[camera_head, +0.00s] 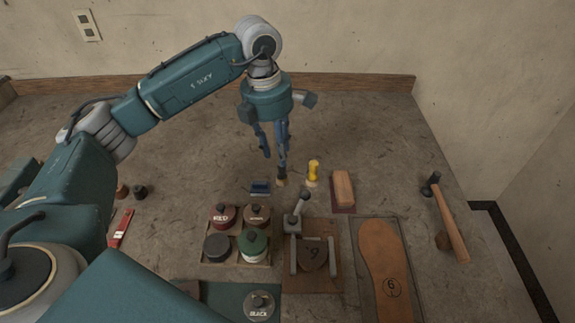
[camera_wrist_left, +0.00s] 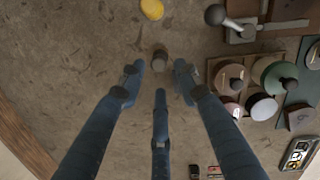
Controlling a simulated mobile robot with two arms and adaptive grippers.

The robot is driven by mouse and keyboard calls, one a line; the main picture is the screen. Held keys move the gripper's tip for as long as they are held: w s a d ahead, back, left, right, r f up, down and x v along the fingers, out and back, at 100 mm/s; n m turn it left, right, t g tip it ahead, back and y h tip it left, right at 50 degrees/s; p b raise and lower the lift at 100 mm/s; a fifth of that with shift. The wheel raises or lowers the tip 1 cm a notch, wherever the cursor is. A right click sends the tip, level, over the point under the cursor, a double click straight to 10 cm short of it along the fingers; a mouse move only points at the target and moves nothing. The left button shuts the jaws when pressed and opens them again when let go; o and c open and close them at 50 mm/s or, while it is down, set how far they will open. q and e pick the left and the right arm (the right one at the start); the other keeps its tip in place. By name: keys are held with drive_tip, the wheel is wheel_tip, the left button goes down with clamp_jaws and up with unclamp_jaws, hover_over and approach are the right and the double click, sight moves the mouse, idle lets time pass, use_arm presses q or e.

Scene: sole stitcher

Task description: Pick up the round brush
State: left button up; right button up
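A small round dark-brown piece, which looks like the round brush (camera_head: 281,181), stands on the worktop below my left gripper (camera_head: 272,155). In the left wrist view the round brush (camera_wrist_left: 160,61) shows from above, just beyond the gap between the fingertips. My left gripper (camera_wrist_left: 160,77) points down with its three fingers spread and nothing between them. In the head view one finger partly hides the brush's top. I cannot tell whether that fingertip touches it. My right gripper is not in view.
A yellow-handled tool (camera_head: 313,172) stands close to the right of the brush. Lidded pots (camera_head: 253,243) and a lever press (camera_head: 298,212) stand nearer. The worktop behind is clear.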

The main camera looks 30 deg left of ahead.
sight(282, 173)
use_arm(q)
drive_tip(key=shift+s+d+f, duration=0.1)
drive_tip(key=shift+s+f, duration=0.05)
drive_tip(key=shift+f, duration=0.4)
drive_tip(key=shift+s+f, duration=0.1)
drive_tip(key=shift+f, duration=0.75)
drive_tip(key=f+p, duration=0.1)
drive_tip(key=f, duration=0.1)
drive_tip(key=w+f+p, duration=0.1)
drive_tip(key=f, duration=0.1)
drive_tip(key=shift+d+f, duration=0.15)
drive_tip(key=shift+d, duration=0.05)
drive_tip(key=shift+w+f, duration=0.1)
drive_tip(key=shift+f, duration=0.45)
drive_tip(key=c, duration=0.7)
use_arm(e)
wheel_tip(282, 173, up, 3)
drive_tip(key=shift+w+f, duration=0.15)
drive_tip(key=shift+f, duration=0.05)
